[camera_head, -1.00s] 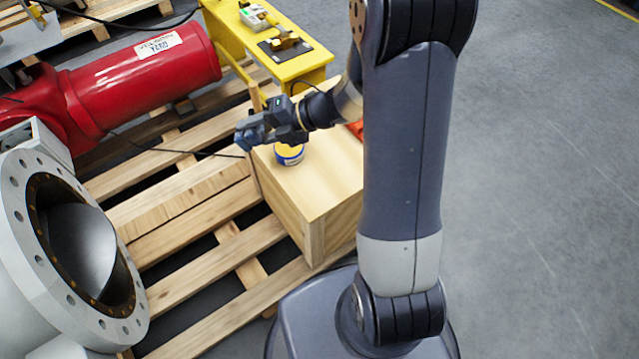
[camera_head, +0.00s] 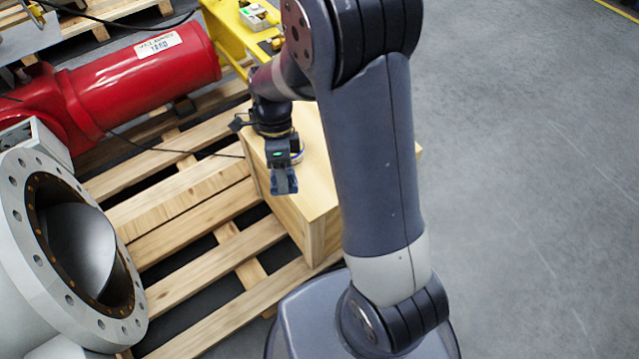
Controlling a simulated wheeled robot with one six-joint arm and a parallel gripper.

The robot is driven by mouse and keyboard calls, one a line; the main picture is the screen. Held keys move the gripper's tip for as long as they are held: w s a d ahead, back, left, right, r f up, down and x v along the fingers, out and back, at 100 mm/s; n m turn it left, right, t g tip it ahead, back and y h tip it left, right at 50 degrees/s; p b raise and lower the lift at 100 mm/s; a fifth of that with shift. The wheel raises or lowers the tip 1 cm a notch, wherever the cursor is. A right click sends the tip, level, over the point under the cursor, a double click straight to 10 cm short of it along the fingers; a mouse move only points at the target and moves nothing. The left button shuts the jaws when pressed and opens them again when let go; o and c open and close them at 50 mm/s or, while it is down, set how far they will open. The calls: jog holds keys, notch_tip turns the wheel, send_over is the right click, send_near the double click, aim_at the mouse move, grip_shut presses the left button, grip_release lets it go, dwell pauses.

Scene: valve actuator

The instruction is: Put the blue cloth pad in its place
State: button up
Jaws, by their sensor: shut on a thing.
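My gripper (camera_head: 284,176) is over the left part of the wooden box, with its fingers pointing toward the front of the picture. It is shut on the blue cloth pad (camera_head: 284,186), of which only a small dark blue piece shows at the fingertips. The pad appears to be above the box top, but I cannot tell its exact height. No marked place for the pad can be made out.
The wooden box (camera_head: 315,185) stands on a slatted pallet (camera_head: 190,250). A small tin (camera_head: 298,155) on the box is mostly hidden behind my gripper. A grey flanged valve (camera_head: 20,230), a red cylinder (camera_head: 140,75) and a yellow stand (camera_head: 225,35) lie to the left and behind.

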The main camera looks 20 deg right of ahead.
jog(key=w+d+n+t, duration=0.3)
jog(key=d+n+t, duration=0.1)
jog(key=d+n, duration=0.55)
jog(key=shift+n+h, duration=0.35)
jog(key=shift+h, duration=0.05)
notch_tip(320, 180, down, 9)
jog(key=b, duration=0.3)
jog(key=shift+w+f, duration=0.1)
jog(key=shift+f, duration=0.15)
jog(key=o, duration=0.9)
notch_tip(320, 180, up, 12)
jog(key=p, duration=0.3)
